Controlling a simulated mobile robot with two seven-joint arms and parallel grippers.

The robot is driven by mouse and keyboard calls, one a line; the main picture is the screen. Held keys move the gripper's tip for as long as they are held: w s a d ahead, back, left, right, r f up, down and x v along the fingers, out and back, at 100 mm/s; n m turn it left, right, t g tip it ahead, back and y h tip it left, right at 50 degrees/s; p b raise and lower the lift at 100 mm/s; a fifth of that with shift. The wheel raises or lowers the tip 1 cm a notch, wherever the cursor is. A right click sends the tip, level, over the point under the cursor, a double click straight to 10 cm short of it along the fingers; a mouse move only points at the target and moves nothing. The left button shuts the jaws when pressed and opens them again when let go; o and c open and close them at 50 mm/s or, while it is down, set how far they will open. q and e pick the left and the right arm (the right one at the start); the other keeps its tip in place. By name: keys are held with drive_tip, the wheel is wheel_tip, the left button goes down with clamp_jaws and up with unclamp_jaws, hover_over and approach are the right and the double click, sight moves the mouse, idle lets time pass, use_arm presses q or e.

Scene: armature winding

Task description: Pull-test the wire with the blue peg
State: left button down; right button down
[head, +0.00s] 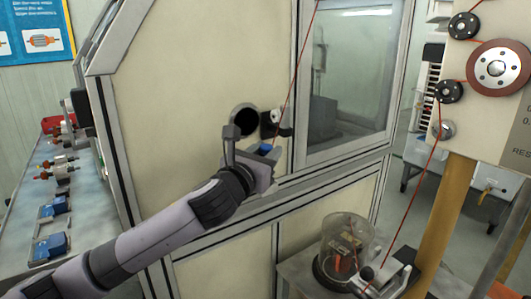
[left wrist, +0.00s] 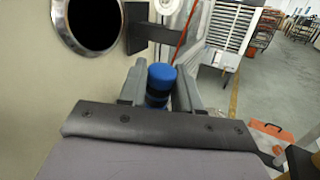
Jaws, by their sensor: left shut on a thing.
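The blue peg (left wrist: 161,78) stands between the two fingers of my left gripper (left wrist: 160,90) in the left wrist view, and the fingers are shut on it. In the head view the blue peg (head: 266,148) shows as a small blue patch at my left gripper (head: 262,160), in front of the machine's cream panel. The red wire (head: 297,70) runs from the top of the head view down toward the peg. It also shows in the left wrist view (left wrist: 184,32), just behind the peg. Whether the wire is tied to the peg is hidden. My right gripper is not in view.
A round dark hole (head: 243,117) and a black bracket (head: 270,124) sit on the panel close to my gripper. At right is a post with pulleys (head: 495,68) and another red wire. A clear dome (head: 345,243) stands at the lower right. A bench (head: 84,205) with parts is at left.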

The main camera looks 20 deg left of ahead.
use_arm(q)
drive_tip(key=shift+f+b, duration=0.4)
drive_tip(key=shift+f, duration=0.6)
drive_tip(key=c, duration=0.7)
unclamp_jaws()
drive_tip(key=shift+s, duration=0.1)
